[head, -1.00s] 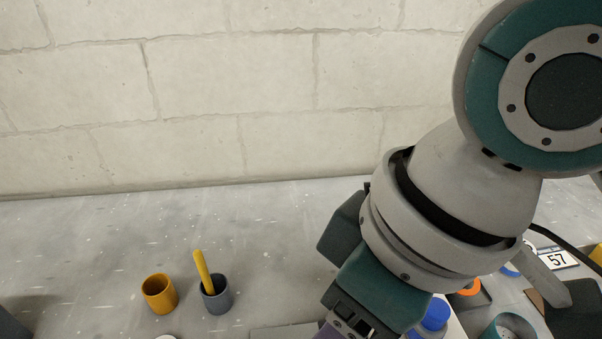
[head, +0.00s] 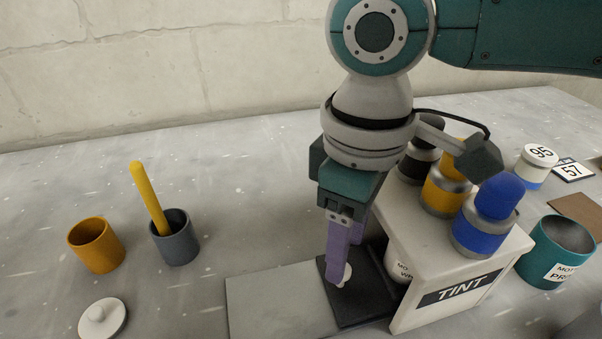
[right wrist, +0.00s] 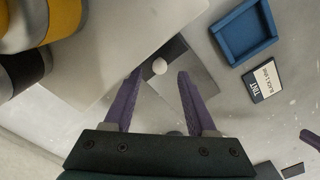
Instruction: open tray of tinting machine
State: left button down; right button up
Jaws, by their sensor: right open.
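The tinting machine (head: 455,292) is a pale box marked TINT at the lower right of the head view. Its dark tray (head: 362,308) lies low at the box's left side and carries a white knob (head: 346,274). My right gripper (head: 341,282) points down over the tray with purple fingers. In the right wrist view my right gripper (right wrist: 157,78) is open, and the white knob (right wrist: 160,66) shows between and just beyond the fingertips. I cannot tell whether they touch it. A purple piece at that view's right edge looks like my left gripper (right wrist: 311,138), mostly cut off.
Black, yellow and blue (head: 484,222) bottles stand on the machine. A teal can (head: 560,245) is to its right. An orange cup (head: 96,246), a grey cup (head: 176,240) with a yellow stick and a white lid (head: 103,318) stand left. A blue tray (right wrist: 245,62) shows in the wrist view.

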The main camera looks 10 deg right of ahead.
jog(key=shift+f, duration=1.7)
jog(key=shift+c, duration=0.4)
grip_shut()
